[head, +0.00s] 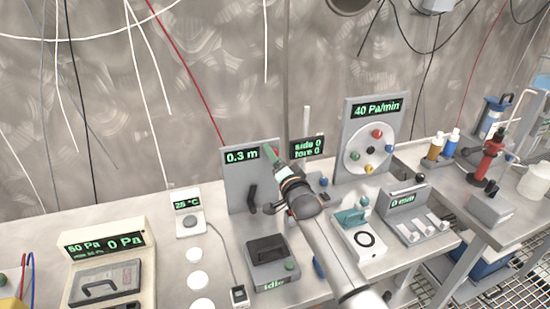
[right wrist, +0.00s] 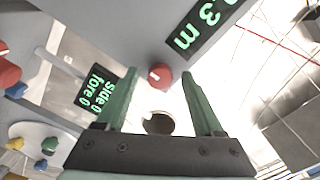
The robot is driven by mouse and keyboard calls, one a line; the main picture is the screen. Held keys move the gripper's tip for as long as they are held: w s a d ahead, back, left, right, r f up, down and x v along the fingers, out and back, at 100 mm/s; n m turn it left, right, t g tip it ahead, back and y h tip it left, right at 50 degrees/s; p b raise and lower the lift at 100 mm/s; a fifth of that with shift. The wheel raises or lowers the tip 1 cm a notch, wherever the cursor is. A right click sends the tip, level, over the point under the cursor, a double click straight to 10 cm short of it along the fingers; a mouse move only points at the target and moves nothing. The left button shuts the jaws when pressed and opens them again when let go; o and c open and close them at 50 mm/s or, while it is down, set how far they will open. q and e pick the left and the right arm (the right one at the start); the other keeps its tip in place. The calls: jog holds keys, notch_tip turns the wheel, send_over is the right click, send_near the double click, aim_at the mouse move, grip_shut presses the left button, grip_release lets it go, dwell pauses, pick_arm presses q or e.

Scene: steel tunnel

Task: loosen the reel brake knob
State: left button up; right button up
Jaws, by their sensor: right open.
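A small red knob with a pale mark (right wrist: 160,75) shows in the right wrist view, on the grey panel (right wrist: 110,28) with the 0.3 m display. I take it for the reel brake knob. My right gripper (right wrist: 157,73) is open, its green fingertips on either side of the knob in the picture. I cannot tell whether they touch it. In the head view my right gripper (head: 268,153) is in front of the right edge of the reel panel (head: 236,178), and the knob is hidden there. A black crank handle (head: 253,198) is on that panel. My left gripper is not in view.
A side/fore display (head: 306,147) stands just right of the panel. A 40 Pa/min panel with a coloured-knob dial (head: 352,152) is farther right. A black-topped box (head: 268,248) sits below the reel panel. Loose wires hang along the wall.

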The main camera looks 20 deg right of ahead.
jog(key=shift+w, duration=0.15)
grip_shut()
dwell(0.6)
